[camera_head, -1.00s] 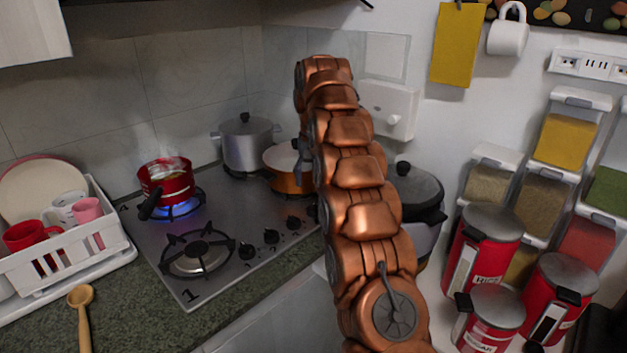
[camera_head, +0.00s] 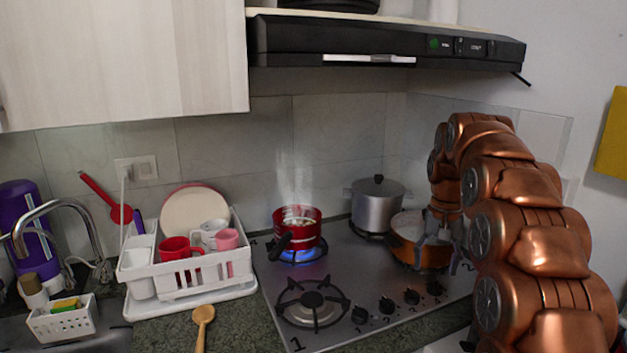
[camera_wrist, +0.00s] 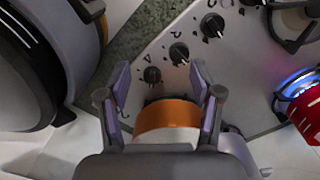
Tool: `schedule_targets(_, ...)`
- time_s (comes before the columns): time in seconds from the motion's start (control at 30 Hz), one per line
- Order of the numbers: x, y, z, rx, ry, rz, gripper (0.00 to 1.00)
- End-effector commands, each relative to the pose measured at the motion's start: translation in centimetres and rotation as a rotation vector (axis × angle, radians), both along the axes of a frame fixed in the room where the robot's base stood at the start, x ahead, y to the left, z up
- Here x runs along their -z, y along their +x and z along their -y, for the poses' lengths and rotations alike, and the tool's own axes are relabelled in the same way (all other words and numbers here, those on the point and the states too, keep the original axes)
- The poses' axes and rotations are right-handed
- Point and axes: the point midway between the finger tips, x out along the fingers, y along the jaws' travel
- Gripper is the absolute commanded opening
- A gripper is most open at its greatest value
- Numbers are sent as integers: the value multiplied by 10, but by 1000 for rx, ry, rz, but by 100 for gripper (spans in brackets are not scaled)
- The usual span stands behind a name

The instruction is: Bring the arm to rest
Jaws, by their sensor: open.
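My copper-coloured arm rises at the right of the head view and bends down over the stove. My gripper (camera_head: 432,258) hangs in front of the orange pan (camera_head: 404,254) at the stove's right side. In the wrist view my gripper (camera_wrist: 158,90) has its two fingers spread apart, with the orange pan's side (camera_wrist: 166,116) showing between and below them. Whether the fingers touch the pan cannot be told.
A red pot (camera_head: 297,230) steams over a lit blue flame. A grey lidded pot (camera_head: 377,205) stands at the back. A white dish rack (camera_head: 203,275) and a wooden spoon (camera_head: 202,325) are left of the stove (camera_head: 350,335). The range hood (camera_head: 390,48) hangs above.

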Motion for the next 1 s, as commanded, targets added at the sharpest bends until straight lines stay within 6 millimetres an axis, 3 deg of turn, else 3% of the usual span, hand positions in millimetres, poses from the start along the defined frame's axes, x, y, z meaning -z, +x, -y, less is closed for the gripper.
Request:
schedule_targets(0.47,-13,-91,-37,-109,8,-31,65)
schedule_targets(1.0,1,-210,-67,-217,12,-68,65)
